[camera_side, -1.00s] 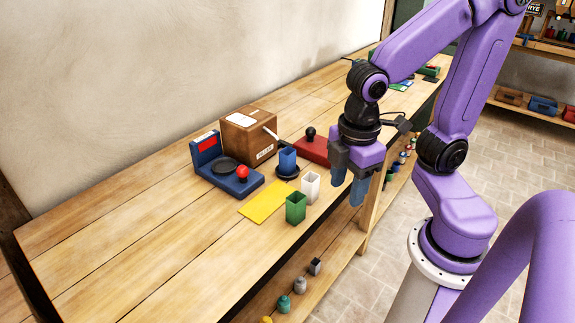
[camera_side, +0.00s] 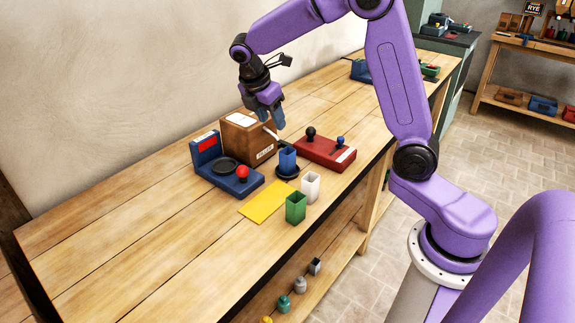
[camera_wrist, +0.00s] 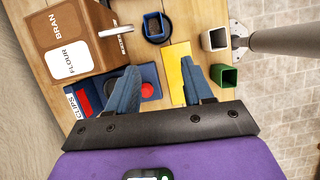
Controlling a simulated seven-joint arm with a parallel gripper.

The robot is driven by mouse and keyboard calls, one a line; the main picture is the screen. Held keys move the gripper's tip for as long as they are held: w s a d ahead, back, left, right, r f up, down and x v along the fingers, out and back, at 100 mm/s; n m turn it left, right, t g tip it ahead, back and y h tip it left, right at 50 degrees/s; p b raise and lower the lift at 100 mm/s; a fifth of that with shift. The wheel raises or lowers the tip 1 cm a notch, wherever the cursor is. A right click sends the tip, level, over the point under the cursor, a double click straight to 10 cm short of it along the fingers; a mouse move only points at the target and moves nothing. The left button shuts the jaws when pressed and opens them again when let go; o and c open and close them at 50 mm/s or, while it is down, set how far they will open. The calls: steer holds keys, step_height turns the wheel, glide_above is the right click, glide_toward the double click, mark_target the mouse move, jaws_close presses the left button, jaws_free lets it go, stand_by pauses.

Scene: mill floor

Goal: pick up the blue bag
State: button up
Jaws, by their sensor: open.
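The blue bag (camera_side: 287,160) is an open-topped, square upright container. It stands on a dark round base at the front right of the brown box. It also shows near the top of the wrist view (camera_wrist: 153,19), seen from above, with its opening up. My gripper (camera_side: 277,117) is above and behind the bag, near the brown box's top right, apart from the bag. In the wrist view its two blue-grey fingers (camera_wrist: 160,67) are spread with nothing held between them. The bag lies beyond the fingertips there.
A brown box (camera_side: 246,140) with a pale spout stands left of the bag. A blue scale (camera_side: 238,183) with a red knob, a yellow sheet (camera_side: 267,202), a green bag (camera_side: 295,208), a white bag (camera_side: 311,186) and a red device (camera_side: 325,153) surround it. Bench is clear at left.

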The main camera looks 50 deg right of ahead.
mark_target(287, 151)
steer(key=x, duration=0.8)
steer(key=d+x, duration=0.1)
steer(key=x, duration=0.3)
steer(key=shift+w+d+f, duration=0.15)
steer(key=shift+w, duration=0.1)
steer(key=shift+x, duration=2.6)
steer(key=shift+w+d, duration=0.15)
steer(key=c, duration=0.9)
steer(key=shift+r, duration=0.25)
